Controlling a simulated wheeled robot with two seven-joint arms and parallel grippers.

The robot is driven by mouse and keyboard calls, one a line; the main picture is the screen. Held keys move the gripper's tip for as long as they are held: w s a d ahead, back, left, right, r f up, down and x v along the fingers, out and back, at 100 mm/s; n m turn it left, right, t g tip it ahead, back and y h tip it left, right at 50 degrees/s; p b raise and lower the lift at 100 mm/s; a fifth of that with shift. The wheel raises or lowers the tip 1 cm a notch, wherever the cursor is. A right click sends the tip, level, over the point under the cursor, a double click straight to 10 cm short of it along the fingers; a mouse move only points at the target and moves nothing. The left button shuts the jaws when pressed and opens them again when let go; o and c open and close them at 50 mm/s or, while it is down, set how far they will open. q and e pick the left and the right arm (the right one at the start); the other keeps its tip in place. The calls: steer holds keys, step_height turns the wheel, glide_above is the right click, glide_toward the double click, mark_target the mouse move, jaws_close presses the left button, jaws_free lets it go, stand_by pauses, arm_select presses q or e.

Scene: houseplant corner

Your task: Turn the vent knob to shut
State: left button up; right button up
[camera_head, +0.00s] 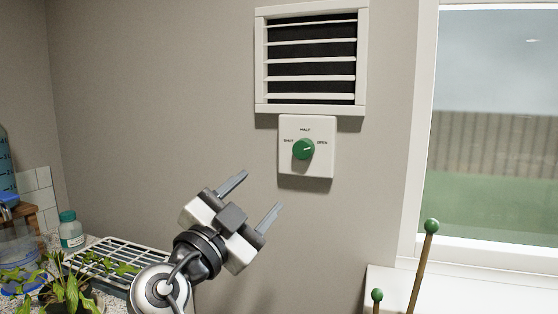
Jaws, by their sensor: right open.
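The green vent knob (303,149) sits on a white square plate (320,171) on the wall. The plate's labels read shut at left, half at top and open at right. The knob's pale mark points right, toward open. Above it is the white vent (312,78) with dark gaps between its slats. My right gripper (262,190) is open and empty, below and left of the knob and apart from it. Its fingers point up and to the right. My left gripper is not in view.
A leafy plant (70,284), a white wire rack (112,262) and a teal-capped jar (70,230) stand at lower left. Green-tipped sticks (431,227) rise at lower right before the window (495,130). The wall around the knob is clear.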

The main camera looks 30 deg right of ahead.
mark_target(302, 151)
steer(key=p+x, duration=0.2)
steer(key=x, duration=0.2)
steer(key=p+x, duration=0.2)
steer(key=x, duration=0.3)
steer(key=s+r+p+x, duration=0.1)
steer(key=p+x, duration=0.1)
steer(key=x, duration=0.2)
steer(key=shift+w+d, duration=0.2)
steer(key=shift+d, duration=0.25)
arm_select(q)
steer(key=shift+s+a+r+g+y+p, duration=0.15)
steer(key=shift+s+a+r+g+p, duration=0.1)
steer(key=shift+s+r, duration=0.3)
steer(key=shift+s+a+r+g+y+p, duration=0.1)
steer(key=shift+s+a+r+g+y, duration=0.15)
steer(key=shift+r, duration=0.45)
arm_select(e)
steer(key=shift+w+d+r, duration=0.1)
steer(key=shift+w+d, duration=0.3)
steer(key=shift+d, duration=0.2)
steer(key=shift+c, duration=0.3)
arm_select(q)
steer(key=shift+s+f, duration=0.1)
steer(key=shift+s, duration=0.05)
arm_select(e)
steer(key=c, duration=0.9)
